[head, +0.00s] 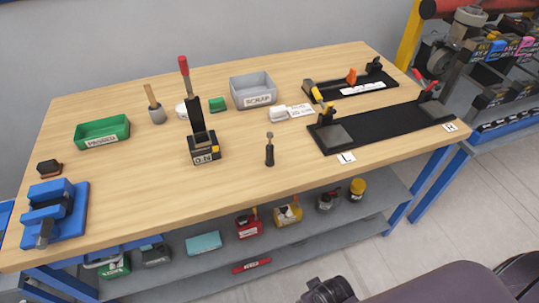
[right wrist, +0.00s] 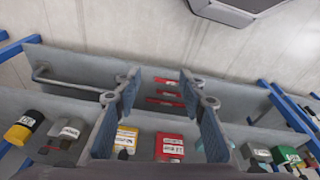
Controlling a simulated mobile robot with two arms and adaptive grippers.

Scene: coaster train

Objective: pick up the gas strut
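The gas strut (head: 269,150) appears to be the small dark cylinder with a thin grey rod and end fitting on top. It stands upright near the front edge of the wooden bench (head: 235,185), in the middle. My right gripper (right wrist: 168,102) is open and empty in the right wrist view, its two fingers spread wide in front of the lower shelf. In the head view, dark parts of my right arm show at the bottom, below and right of the strut and apart from it. My left gripper is not in view.
A black-and-steel press with a red handle (head: 184,66) stands left of the strut. Long black fixtures (head: 390,122) lie to the right. A grey scrap bin (head: 253,90), green tray (head: 103,132) and blue vise (head: 55,212) stand around. The lower shelf (head: 380,200) holds several items.

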